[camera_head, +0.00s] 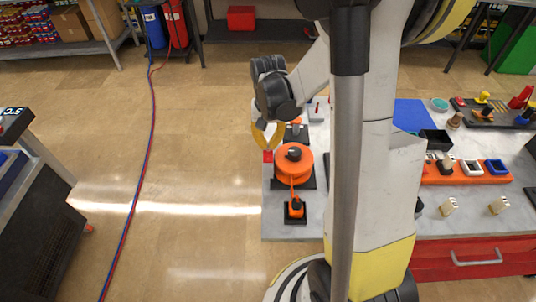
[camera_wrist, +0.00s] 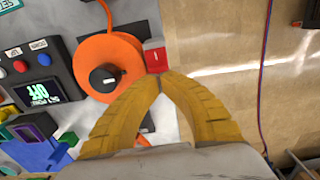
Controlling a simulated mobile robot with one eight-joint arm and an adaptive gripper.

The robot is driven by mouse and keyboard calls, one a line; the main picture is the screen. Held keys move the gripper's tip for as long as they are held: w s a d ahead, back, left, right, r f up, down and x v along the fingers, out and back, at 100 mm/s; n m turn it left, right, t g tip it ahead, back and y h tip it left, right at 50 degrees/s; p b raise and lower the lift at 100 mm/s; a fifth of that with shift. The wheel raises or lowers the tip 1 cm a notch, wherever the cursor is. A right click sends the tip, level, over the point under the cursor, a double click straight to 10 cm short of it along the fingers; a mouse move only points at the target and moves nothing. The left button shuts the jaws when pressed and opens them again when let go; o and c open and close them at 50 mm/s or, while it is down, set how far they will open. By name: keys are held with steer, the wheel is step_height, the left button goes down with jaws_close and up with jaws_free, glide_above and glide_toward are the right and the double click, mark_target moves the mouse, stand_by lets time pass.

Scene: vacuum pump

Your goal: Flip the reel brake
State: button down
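The orange reel (camera_head: 281,169) with a black hub knob lies on a black base near the table's left edge. It also shows in the wrist view (camera_wrist: 131,55). A small red block (camera_wrist: 155,55) with a white mark sits right beside the reel; it may be the reel brake. In the head view the red block (camera_head: 267,157) is at the table edge. My gripper (camera_head: 267,149) points down at it. In the wrist view the yellow fingertips (camera_wrist: 160,79) meet with nothing visible between them, close to the block's near edge. I cannot tell whether they touch it.
An orange cord runs from the reel to a small orange-and-black piece (camera_head: 295,208). A dark control box (camera_wrist: 32,70) with a lit display is beside the reel. Other fixtures fill the grey table (camera_head: 285,230). Open floor (camera_head: 200,180) lies left of it, crossed by hoses (camera_head: 141,150).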

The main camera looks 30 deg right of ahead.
mark_target(268, 150)
steer(key=shift+f+b, duration=0.9)
steer(key=shift+f, duration=0.1)
stand_by(0.3)
steer(key=shift+r+p, duration=2.45)
steer(key=shift+r, duration=1.1)
